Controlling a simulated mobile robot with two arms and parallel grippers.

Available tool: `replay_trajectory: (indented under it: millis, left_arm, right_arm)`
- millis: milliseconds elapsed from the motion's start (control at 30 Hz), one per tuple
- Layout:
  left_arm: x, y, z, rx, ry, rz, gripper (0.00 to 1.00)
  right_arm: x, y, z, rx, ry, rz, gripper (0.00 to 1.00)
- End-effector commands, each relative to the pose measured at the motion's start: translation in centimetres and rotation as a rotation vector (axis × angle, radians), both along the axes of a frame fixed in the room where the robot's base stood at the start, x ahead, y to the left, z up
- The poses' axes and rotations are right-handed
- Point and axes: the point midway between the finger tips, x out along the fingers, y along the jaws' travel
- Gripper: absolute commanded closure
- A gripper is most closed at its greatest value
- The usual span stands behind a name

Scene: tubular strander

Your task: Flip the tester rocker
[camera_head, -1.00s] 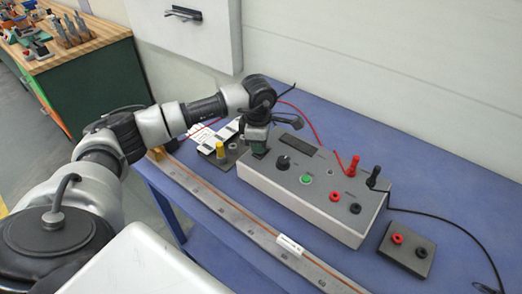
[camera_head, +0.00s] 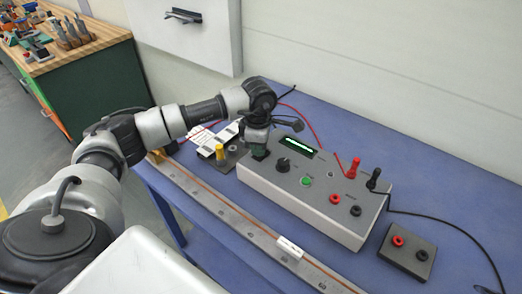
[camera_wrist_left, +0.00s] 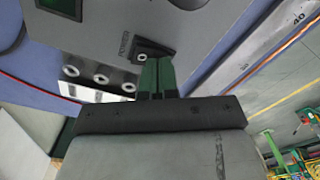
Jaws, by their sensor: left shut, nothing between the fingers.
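The tester (camera_head: 310,195) is a light grey box on the blue table, with a black knob, a green button, and red and black sockets and plugs. Its display (camera_head: 291,142) is lit with green characters. My left gripper (camera_head: 259,153) is shut and empty at the tester's left end. In the left wrist view its green fingertips (camera_wrist_left: 157,75) are together at the black rocker (camera_wrist_left: 150,50), beside the word POWER. The fingers partly hide the rocker; I cannot tell whether they touch it. My right gripper does not show.
A black block with red and black sockets (camera_head: 407,250) lies right of the tester. A steel ruler rail (camera_head: 240,222) runs along the table's front. A yellow-topped post (camera_head: 220,151) stands near my gripper. Red and black leads cross the table.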

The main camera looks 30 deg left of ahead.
Motion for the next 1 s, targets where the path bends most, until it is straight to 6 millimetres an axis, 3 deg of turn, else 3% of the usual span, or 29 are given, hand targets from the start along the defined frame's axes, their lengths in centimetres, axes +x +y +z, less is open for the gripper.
replay_trajectory:
  millis: [633, 1000]
  left_arm:
    - [0.1, 0.1, 5.7, 0.000, -0.004, 0.001, 1.00]
    - [0.1, 0.0, 6.1, 0.000, -0.004, 0.001, 1.00]
  right_arm:
    - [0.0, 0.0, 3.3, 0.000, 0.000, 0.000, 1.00]
    - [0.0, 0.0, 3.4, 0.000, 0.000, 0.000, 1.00]
